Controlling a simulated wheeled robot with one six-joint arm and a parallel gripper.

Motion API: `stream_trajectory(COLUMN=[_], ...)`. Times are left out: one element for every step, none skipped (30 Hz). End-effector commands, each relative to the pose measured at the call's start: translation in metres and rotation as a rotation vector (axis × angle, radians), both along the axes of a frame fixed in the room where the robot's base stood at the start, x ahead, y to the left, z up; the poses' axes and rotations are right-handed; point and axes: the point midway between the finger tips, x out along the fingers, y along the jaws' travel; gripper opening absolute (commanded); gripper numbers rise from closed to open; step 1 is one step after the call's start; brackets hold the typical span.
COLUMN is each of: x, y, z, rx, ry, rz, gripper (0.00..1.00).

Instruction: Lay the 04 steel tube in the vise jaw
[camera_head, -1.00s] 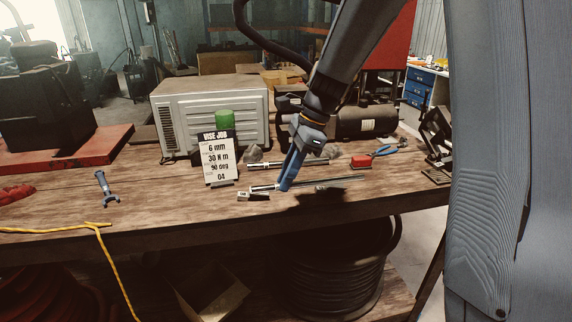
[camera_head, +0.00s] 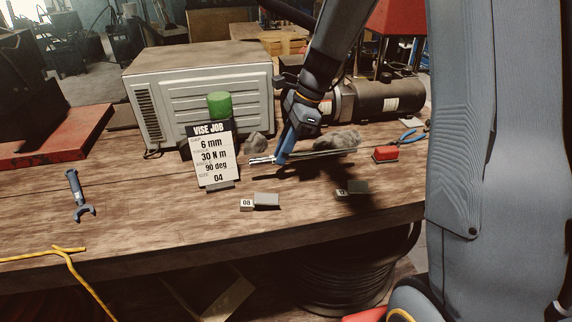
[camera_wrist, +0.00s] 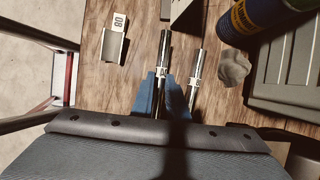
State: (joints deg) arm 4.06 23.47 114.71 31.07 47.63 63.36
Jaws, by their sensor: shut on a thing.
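My gripper (camera_head: 281,159) is shut on a steel tube (camera_wrist: 165,45), its blue fingers on either side of it. The tube's bright thick end points left in the head view, and its thin dark rod runs right of the fingers (camera_head: 325,153). It appears raised off the bench. A second, similar steel tube (camera_wrist: 198,62) lies beside the right finger in the wrist view. Small tags on both tubes are too blurred to read surely. A job card (camera_head: 213,158) reads 6 mm, 30 N m, 90 deg, 04. I cannot make out the vise jaw.
An empty holder marked 08 (camera_head: 266,200) and another small holder (camera_head: 357,187) sit on the front bench. A grey metal box (camera_head: 200,95), stones and a red block (camera_head: 385,153) are behind.

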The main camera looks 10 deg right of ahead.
Motion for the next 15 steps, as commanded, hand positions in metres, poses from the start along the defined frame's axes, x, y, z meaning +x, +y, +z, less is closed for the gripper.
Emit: stream_trajectory(x=[-0.001,0.0,0.0,0.0,0.0,0.0,0.0,0.0,-0.001,-0.001,-0.001,-0.001,-0.001,-0.001,0.0], y=[0.0,0.001,0.001,0.001,0.001,0.001,0.001,0.001,0.001,0.001,0.001,0.001,0.001,0.002,0.002], z=[-0.005,-0.007,-0.01,-0.011,-0.013,-0.016,-0.019,-0.022,-0.028,-0.032,-0.036,-0.042,-0.046,-0.049,-0.051], rx=[0.001,0.001,0.0,0.0,0.0,0.0,0.0,0.0,0.0,0.001,0.001,0.0,0.0,0.001,0.0], ry=[0.002,0.0,0.0,0.0,0.001,0.001,0.001,0.001,0.002,0.004,0.003,0.002,0.002,0.001,0.001], rz=[0.0,0.0,0.001,0.001,0.001,0.002,0.002,0.002,0.002,0.002,0.001,0.003,0.003,0.002,0.001], gripper=[0.0,0.0,0.0,0.0,0.0,0.0,0.0,0.0,0.0,0.0,0.0,0.0,0.0,0.0,0.0])
